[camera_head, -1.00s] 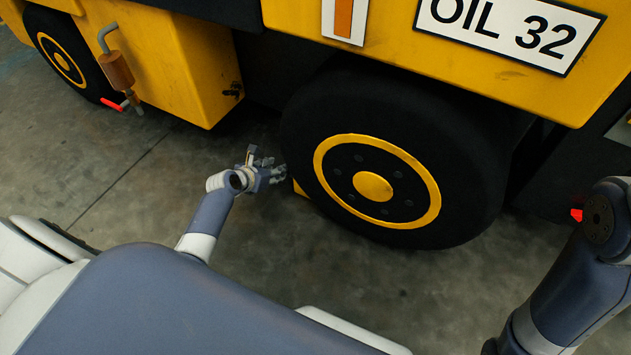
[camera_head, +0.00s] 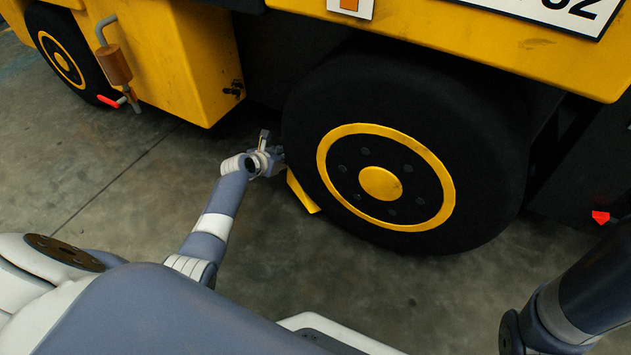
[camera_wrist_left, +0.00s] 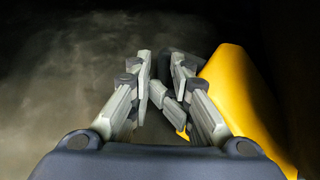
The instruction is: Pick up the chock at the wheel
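A yellow chock (camera_head: 302,193) lies on the floor against the left side of the large black wheel (camera_head: 440,130) with a yellow ring. My left gripper (camera_head: 275,158) is just beyond the chock's upper end, beside the tyre. In the left wrist view the chock (camera_wrist_left: 240,95) runs along the right side of the fingers, with a bit of yellow showing between them. My left gripper (camera_wrist_left: 161,68) is open, with a gap between its fingertips, and does not hold the chock. Whether a finger touches it I cannot tell. My right gripper is outside the view.
The yellow vehicle body (camera_head: 190,60) overhangs the wheel and floor. Concrete floor (camera_head: 130,190) is clear to the left of my arm.

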